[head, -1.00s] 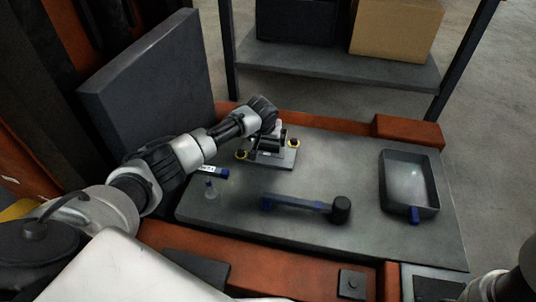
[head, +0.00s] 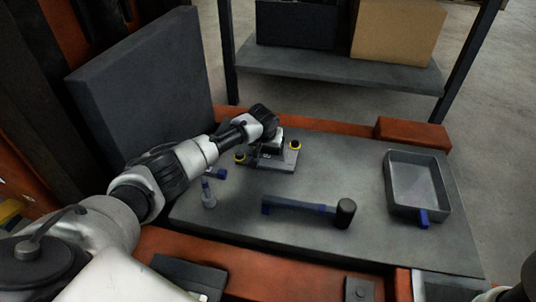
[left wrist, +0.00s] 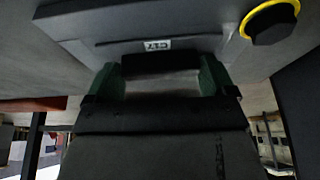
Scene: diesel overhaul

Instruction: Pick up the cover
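The cover (head: 279,161) is a grey plate with yellow-ringed black knobs on either side. It lies on the dark grey bench top, near the back. In the left wrist view the cover (left wrist: 95,18) fills the top, with a small white label, a black handle (left wrist: 160,64) and one yellow-ringed knob. My left gripper (head: 270,138) is over the cover. In the wrist view its two green-padded fingers (left wrist: 160,82) are wide apart, on either side of the handle's visible part. Firm contact cannot be made out. My right gripper is out of view; only part of that arm shows at lower right.
The grey bench top (head: 350,247) also carries a black-headed mallet (head: 305,207), a small bottle (head: 208,196), a blue-ended tool (head: 216,173) and a grey tray (head: 413,208). A dark upright panel (head: 145,88) stands at left. A shelf (head: 340,70) with boxes stands behind.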

